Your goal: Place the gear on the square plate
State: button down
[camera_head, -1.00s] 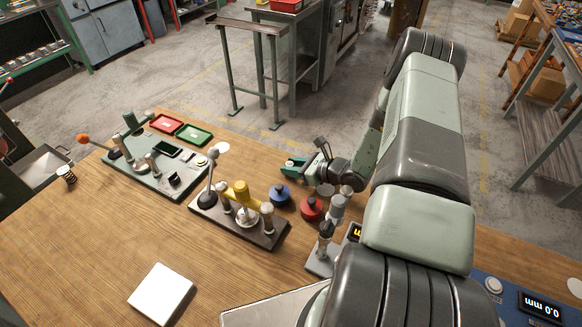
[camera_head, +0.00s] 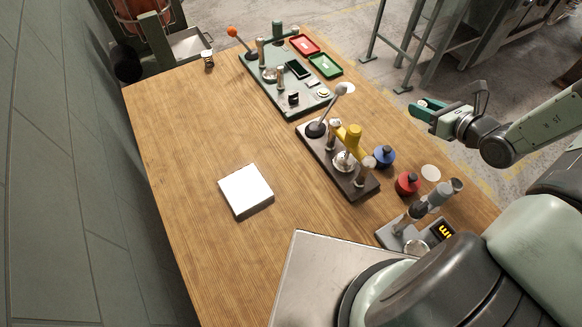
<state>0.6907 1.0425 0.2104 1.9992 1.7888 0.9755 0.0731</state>
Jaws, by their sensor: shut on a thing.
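The white square plate (camera_head: 245,189) lies flat and bare on the wooden table, left of the middle. My gripper (camera_head: 424,108) is at the right, in the air beyond the table's far right edge, well apart from the plate. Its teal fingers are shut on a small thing. That thing is mostly hidden between the fingers and too small to tell; it may be the gear. I cannot make out a gear for sure anywhere else.
A dark base with a yellow part (camera_head: 350,137) stands mid-table, with blue (camera_head: 384,156) and red (camera_head: 407,183) round weights beside it. A green machine board (camera_head: 285,82) is behind, a grey stand with a display (camera_head: 402,238) in front. Bare wood surrounds the plate.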

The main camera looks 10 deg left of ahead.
notch_tip(320, 180, up, 6)
jog(key=shift+r, duration=0.1)
jog(key=s+a+n+g+y, duration=0.2)
jog(key=a, duration=0.8)
jog(key=n+g+y, duration=0.2)
jog(key=n+g, duration=0.7)
jog(key=g, duration=0.1)
send_over(250, 189)
notch_tip(250, 189, down, 4)
notch_tip(250, 189, down, 11)
jog(key=shift+f, duration=0.1)
